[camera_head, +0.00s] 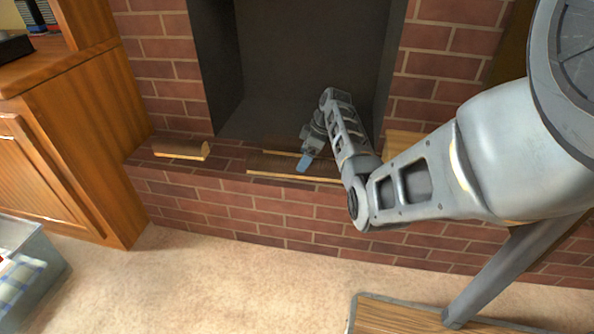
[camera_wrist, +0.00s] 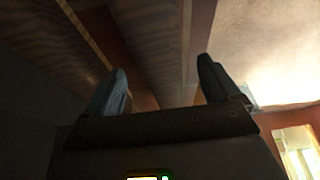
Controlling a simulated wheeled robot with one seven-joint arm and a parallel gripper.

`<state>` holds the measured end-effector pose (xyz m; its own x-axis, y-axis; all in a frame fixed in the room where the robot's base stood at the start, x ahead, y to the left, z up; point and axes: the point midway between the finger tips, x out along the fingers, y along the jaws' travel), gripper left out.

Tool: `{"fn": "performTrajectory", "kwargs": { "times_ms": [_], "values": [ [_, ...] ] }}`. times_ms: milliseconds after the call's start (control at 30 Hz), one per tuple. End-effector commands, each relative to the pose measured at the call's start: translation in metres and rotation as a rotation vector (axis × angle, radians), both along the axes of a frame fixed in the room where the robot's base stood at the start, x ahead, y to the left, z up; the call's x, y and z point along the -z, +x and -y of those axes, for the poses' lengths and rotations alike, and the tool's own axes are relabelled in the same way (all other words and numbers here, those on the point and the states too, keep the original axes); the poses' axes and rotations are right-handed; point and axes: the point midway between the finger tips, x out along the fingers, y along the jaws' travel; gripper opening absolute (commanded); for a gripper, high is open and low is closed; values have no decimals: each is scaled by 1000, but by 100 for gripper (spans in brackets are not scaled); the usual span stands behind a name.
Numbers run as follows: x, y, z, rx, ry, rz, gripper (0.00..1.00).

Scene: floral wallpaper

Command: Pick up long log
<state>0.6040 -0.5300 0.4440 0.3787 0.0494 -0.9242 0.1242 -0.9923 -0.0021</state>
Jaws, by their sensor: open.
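A long log (camera_head: 265,164) with brown bark and a pale cut front edge lies along the front of the brick hearth, partly hidden by my arm. My gripper (camera_head: 304,162) is open over it in the head view. In the wrist view, a dark, wood-grained log (camera_wrist: 172,50) runs away between the two spread fingers of my gripper (camera_wrist: 162,85). The fingers appear to be on either side of it. I cannot tell whether they touch it.
Another log's pale edge (camera_head: 280,153) shows just behind, and a second wood surface (camera_wrist: 50,45) lies left in the wrist view. A short log (camera_head: 180,149) lies left on the hearth. A pale wood piece (camera_head: 402,142) is behind my arm. The fireplace opening (camera_head: 300,60) is behind.

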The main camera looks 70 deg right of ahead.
Motion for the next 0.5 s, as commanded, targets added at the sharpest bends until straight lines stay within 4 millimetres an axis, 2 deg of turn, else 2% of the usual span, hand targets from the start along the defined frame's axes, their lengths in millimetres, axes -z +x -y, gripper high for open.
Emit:
{"fn": "performTrajectory", "kwargs": {
  "times_ms": [167,400,500],
  "values": [
    [14,7,0,0,-1,0,89],
    [44,23,-2,-1,0,0,89],
    [48,26,-3,1,-2,1,89]
  ]
}}
